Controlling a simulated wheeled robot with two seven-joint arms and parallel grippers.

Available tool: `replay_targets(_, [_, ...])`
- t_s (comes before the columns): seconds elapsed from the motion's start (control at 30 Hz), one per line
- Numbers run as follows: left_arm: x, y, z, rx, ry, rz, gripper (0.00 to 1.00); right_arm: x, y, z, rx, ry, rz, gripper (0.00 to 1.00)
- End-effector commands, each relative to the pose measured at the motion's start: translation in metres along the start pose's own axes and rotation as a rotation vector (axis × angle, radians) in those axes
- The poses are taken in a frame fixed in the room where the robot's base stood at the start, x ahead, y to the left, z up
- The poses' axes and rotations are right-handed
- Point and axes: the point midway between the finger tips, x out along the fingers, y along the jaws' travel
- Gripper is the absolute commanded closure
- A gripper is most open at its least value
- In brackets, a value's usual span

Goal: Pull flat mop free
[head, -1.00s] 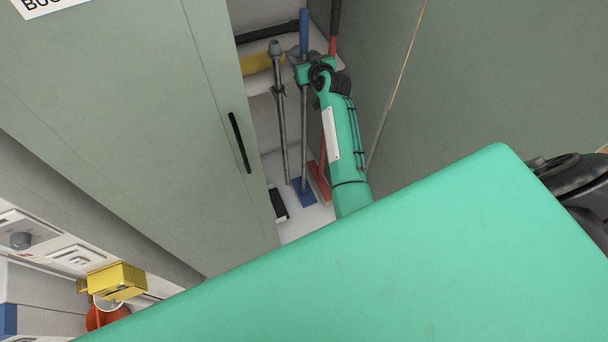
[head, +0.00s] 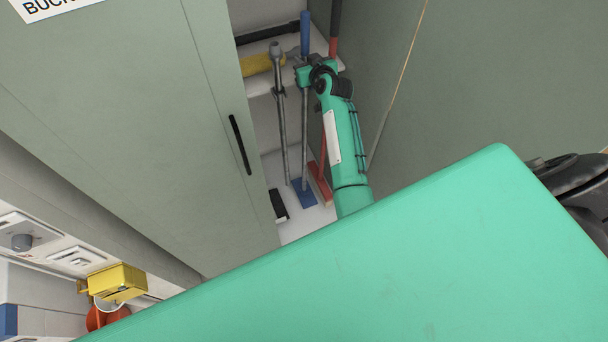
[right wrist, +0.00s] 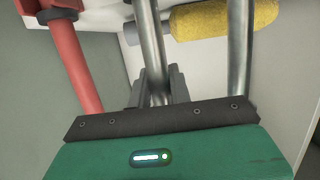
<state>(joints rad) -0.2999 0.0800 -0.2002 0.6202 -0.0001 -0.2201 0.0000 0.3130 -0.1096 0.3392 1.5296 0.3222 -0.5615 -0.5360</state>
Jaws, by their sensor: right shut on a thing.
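The flat mop stands upright in the tall cupboard, with a blue handle top (head: 304,35), a thin grey pole and a flat blue head (head: 304,193) on the cupboard floor. My right gripper (head: 302,65) is shut on its pole just below the blue handle. In the right wrist view the metal pole (right wrist: 148,40) runs between the fingers of the right gripper (right wrist: 157,88). The fingers hide a short length of the pole. My left gripper is not in view.
A grey pole (head: 281,125) stands close on the left and a red tool (head: 320,182) close on the right. A yellow roll (head: 257,65) lies on the shelf. The cupboard door (head: 140,120) with a black handle (head: 240,143) is at left; a green-grey panel (head: 500,80) is at right.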

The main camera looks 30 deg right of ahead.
Motion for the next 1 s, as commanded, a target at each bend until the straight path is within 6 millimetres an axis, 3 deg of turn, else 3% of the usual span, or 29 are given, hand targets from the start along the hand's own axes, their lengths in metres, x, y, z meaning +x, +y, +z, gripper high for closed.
replay_targets(1.0, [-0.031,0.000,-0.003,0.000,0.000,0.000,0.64,-0.050,0.000,0.006,-0.002,0.000,0.000,1.00])
